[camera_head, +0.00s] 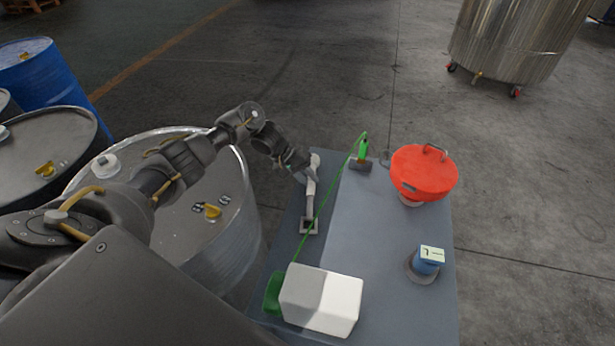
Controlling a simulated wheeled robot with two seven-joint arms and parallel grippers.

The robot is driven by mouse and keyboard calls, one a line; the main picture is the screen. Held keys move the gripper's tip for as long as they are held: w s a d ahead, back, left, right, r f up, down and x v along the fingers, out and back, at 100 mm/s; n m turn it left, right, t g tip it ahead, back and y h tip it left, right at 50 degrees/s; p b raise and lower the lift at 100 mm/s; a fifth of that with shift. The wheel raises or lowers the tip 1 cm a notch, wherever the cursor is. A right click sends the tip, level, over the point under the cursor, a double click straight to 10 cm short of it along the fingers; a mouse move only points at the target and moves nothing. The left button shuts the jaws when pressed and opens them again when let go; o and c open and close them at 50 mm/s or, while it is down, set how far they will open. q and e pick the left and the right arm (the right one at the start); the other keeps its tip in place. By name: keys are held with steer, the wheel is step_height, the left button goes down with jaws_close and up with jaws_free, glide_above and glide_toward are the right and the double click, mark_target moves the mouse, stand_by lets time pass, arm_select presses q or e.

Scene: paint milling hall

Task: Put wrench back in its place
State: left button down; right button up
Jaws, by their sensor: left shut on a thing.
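The wrench (310,200) is a long pale grey tool on the left part of the blue-grey table (385,230). Its lower end is at a small square grey holder (309,227); I cannot tell whether it rests in the holder or only above it. My left gripper (311,176) reaches in from the left and is shut on the wrench near its upper end. The fingers hide part of the wrench there. My right gripper is not in view.
A green tool (363,150) with a thin green cord stands at the table's far edge. A red bowl-shaped lid (424,172), a blue device (428,260) and a white box (335,303) are also on the table. Drums (225,245) stand close on the left.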

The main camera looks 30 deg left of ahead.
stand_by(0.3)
arm_select(q)
steer(key=c, duration=1.2)
jaws_free()
steer(key=shift+f, duration=0.1)
steer(key=shift+o, duration=0.2)
steer(key=v, duration=0.5)
steer(key=shift+a, duration=0.1)
steer(key=b+v, duration=0.1)
steer(key=v, duration=0.4)
steer(key=shift+s+a+r, duration=0.15)
steer(key=shift+r, duration=0.2)
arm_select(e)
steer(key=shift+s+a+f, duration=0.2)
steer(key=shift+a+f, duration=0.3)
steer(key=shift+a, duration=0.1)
